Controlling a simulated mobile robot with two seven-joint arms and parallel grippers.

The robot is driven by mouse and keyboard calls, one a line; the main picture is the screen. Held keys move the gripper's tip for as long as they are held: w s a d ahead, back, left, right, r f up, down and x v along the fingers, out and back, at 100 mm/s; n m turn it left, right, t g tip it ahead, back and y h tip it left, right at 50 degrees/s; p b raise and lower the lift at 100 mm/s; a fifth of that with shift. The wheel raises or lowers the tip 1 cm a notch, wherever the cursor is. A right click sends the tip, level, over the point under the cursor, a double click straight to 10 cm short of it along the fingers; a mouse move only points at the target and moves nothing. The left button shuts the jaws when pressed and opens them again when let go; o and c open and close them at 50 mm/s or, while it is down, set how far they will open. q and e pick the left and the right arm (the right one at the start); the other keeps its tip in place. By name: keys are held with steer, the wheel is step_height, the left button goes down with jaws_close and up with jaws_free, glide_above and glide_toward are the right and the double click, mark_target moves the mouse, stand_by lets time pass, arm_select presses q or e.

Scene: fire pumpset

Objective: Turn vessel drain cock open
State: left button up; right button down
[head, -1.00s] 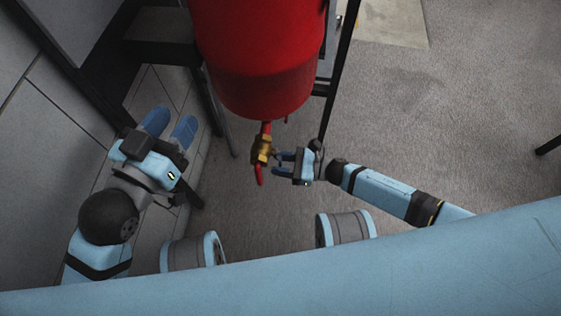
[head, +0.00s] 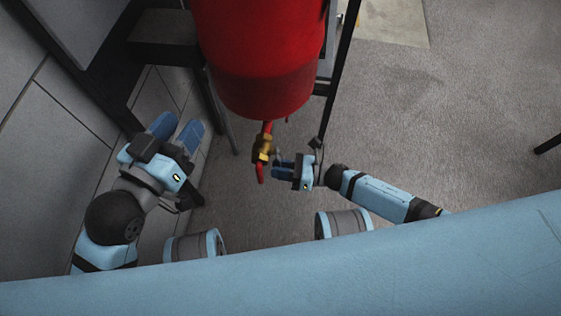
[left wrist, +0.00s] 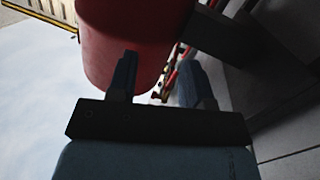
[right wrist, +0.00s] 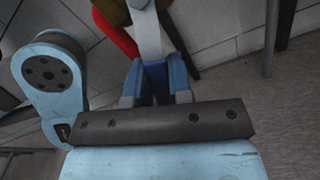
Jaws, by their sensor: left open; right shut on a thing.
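The red vessel (head: 262,60) hangs at the top middle of the head view. Below it is the drain cock, with a brass body (head: 262,147), a red outlet pipe (head: 260,174) and a small grey lever (head: 278,155) on its right side. My right gripper (head: 276,171) comes from the right, its blue fingers together at the lever. In the right wrist view the pale grey lever (right wrist: 148,35) runs down between the fingers, which are shut on it; brass and red pipe show behind. My left gripper (head: 178,125) is open and empty, left of the vessel.
A dark metal frame (head: 340,75) stands behind and right of the vessel. A tiled grey wall (head: 60,120) is close to my left arm. Carpeted floor (head: 420,110) lies open to the right.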

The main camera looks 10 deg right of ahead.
steer(key=shift+s+a+r+m+p, duration=0.15)
steer(key=shift+s+m+p, duration=0.1)
steer(key=shift+m, duration=0.25)
steer(key=shift+s+r+m+p, duration=0.15)
steer(key=shift+s+m+p, duration=0.1)
steer(key=shift+m, duration=0.25)
steer(key=shift+s+m, duration=0.2)
steer(key=shift+m, duration=0.1)
arm_select(q)
steer(key=shift+s+d+r+n, duration=0.15)
steer(key=shift+s+r+n, duration=0.25)
steer(key=shift+r, duration=0.05)
arm_select(e)
steer(key=shift+s+a+r, duration=0.1)
steer(key=shift+m, duration=0.3)
steer(key=c, duration=1)
jaws_free()
